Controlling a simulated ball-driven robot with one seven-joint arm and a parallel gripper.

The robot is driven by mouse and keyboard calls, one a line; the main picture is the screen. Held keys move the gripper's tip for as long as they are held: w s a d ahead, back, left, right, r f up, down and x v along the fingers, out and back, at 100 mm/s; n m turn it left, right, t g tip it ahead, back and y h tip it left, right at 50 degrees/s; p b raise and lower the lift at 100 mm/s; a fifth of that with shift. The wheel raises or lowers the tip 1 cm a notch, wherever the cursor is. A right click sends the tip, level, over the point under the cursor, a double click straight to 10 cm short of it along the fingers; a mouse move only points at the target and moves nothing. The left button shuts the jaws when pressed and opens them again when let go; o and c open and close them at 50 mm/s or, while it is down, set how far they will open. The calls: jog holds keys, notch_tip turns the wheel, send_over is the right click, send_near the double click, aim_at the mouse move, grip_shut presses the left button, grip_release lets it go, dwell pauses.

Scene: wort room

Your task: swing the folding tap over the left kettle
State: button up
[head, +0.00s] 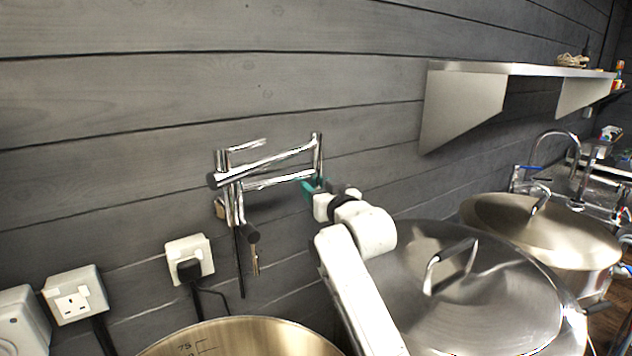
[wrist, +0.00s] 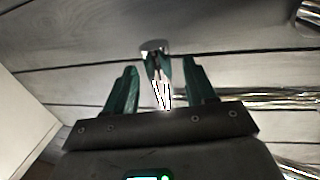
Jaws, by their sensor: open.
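The chrome folding tap (head: 278,180) is fixed to the plank wall, its jointed arms folded back along the wall to the right, with an upright chrome end piece (head: 318,150). My gripper (head: 310,188), with teal fingers, is at the lower part of that end piece. In the wrist view my gripper (wrist: 160,68) is open, and a chrome upright (wrist: 157,75) stands between the two fingers; contact cannot be told. The left kettle (head: 250,322), open with marks inside its wall, is at the bottom edge, below the tap and partly cut off.
A lidded kettle (head: 480,300) stands right of my arm, with another lidded kettle (head: 545,235) behind it. A steel shelf (head: 520,69) juts from the wall at upper right. Sockets (head: 75,295) and a plugged-in cable (head: 190,268) are at lower left. The wall above the tap is bare.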

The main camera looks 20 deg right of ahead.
jog(key=shift+w+a, duration=0.15)
jog(key=shift+w, duration=0.85)
grip_shut()
